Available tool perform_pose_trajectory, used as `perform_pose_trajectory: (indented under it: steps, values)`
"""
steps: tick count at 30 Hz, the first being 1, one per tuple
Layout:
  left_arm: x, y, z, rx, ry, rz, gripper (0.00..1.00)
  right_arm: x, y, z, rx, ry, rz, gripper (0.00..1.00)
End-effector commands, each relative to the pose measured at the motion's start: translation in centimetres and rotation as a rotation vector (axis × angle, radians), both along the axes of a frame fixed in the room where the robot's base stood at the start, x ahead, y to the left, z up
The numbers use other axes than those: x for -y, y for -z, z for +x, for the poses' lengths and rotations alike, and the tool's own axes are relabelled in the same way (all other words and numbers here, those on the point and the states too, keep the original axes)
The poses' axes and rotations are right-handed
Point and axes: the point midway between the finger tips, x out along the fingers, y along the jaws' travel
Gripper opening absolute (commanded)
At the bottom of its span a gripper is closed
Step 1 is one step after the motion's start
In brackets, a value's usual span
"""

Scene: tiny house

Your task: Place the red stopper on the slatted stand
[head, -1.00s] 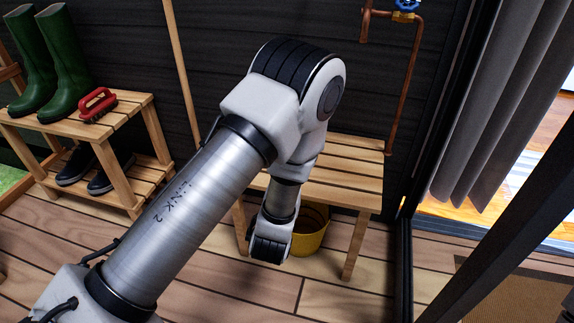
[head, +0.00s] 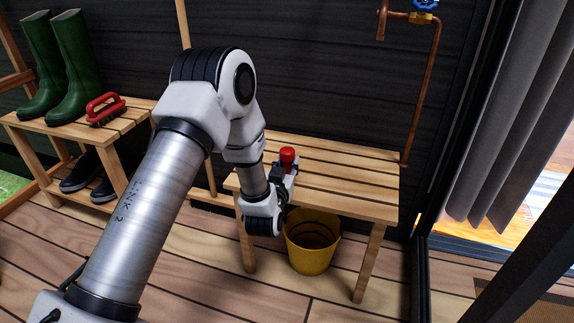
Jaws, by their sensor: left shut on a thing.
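The red stopper (head: 287,154) shows upright at the tip of my left gripper (head: 286,167), which is shut on it. My left arm hides the stand's left back corner. The rest of the stand's top is bare. My right gripper is not in view.
A yellow bucket (head: 312,252) stands under the stand. A wooden shoe rack (head: 130,118) at left holds green boots (head: 70,70), a red brush (head: 104,108) and dark shoes. A copper pipe (head: 425,90) runs down the wall behind the stand's right end.

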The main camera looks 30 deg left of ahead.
Motion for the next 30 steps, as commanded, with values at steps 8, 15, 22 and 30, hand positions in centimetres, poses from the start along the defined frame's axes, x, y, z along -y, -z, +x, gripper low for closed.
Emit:
perform_pose_trajectory:
  steps: [8,15,22,30]
  values:
    - [0.0,0.1,0.0,0.0,0.0,0.0,0.56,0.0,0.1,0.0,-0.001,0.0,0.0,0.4]
    - [0.3,-0.4,-0.7,-0.002,0.0,0.0,0.56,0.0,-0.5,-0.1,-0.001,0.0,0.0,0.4]
    - [1.9,-0.8,-5.8,-0.007,0.003,0.001,0.56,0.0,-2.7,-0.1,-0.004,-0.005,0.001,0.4]
    - [3.5,-0.6,-10.9,-0.003,0.001,0.001,0.56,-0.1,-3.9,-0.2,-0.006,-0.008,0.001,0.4]
